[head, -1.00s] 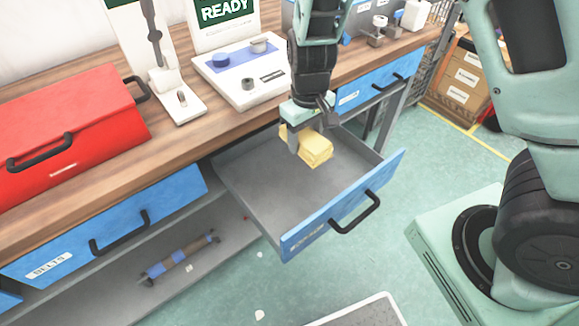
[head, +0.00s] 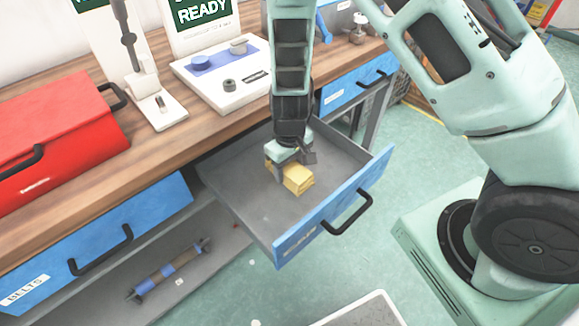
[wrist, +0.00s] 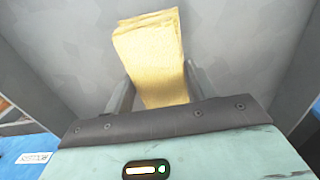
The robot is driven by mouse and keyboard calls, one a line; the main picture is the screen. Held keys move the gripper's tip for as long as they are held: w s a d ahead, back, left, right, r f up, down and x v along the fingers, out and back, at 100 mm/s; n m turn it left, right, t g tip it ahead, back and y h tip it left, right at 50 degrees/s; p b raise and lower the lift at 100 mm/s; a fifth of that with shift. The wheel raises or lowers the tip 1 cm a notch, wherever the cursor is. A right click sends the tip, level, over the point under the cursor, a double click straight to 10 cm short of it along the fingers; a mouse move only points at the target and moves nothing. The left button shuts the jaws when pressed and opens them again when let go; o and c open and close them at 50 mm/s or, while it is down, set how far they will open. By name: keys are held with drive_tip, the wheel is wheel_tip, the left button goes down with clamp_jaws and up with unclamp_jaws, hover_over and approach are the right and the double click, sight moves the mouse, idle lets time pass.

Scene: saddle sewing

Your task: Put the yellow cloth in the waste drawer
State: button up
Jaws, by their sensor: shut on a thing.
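The yellow cloth (head: 297,180) is a folded pad held in my gripper (head: 287,172). In the wrist view the cloth (wrist: 150,55) sticks out from between the two fingers (wrist: 155,95), which are shut on it. The open drawer (head: 240,205) has a grey inside and a blue front with a black handle. The cloth and fingertips are inside the drawer's outline, low over its floor. I cannot tell whether the cloth touches the floor. The label on the drawer front is too small to read.
The wooden bench (head: 160,150) runs behind the drawer, with a red toolbox (head: 60,130) and a white board (head: 225,85) on it. A closed blue drawer (head: 95,235) is at the left. A lower shelf holds a roller (head: 168,270). The rest of the open drawer looks empty.

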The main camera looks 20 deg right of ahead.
sight(289, 167)
drive_tip(key=shift+f, duration=0.1)
drive_tip(key=o, duration=0.9)
wheel_tip(289, 167, up, 12)
drive_tip(key=p, duration=0.2)
drive_tip(key=s+a+r+n, duration=0.1)
drive_tip(key=s+a+r, duration=0.1)
drive_tip(key=s+r, duration=0.2)
drive_tip(key=s+a+r+n, duration=0.1)
drive_tip(key=s+r, duration=0.4)
drive_tip(key=s, duration=0.5)
drive_tip(key=s+a+r+n, duration=0.2)
drive_tip(key=s+a+r, duration=0.1)
drive_tip(key=s+r, duration=0.2)
drive_tip(key=shift+s+a+r+y, duration=0.1)
drive_tip(key=shift+s+a+y, duration=0.05)
drive_tip(key=shift+s, duration=0.35)
drive_tip(key=shift+s+a+r+y, duration=0.1)
drive_tip(key=shift+s+y, duration=0.05)
drive_tip(key=shift+s, duration=0.35)
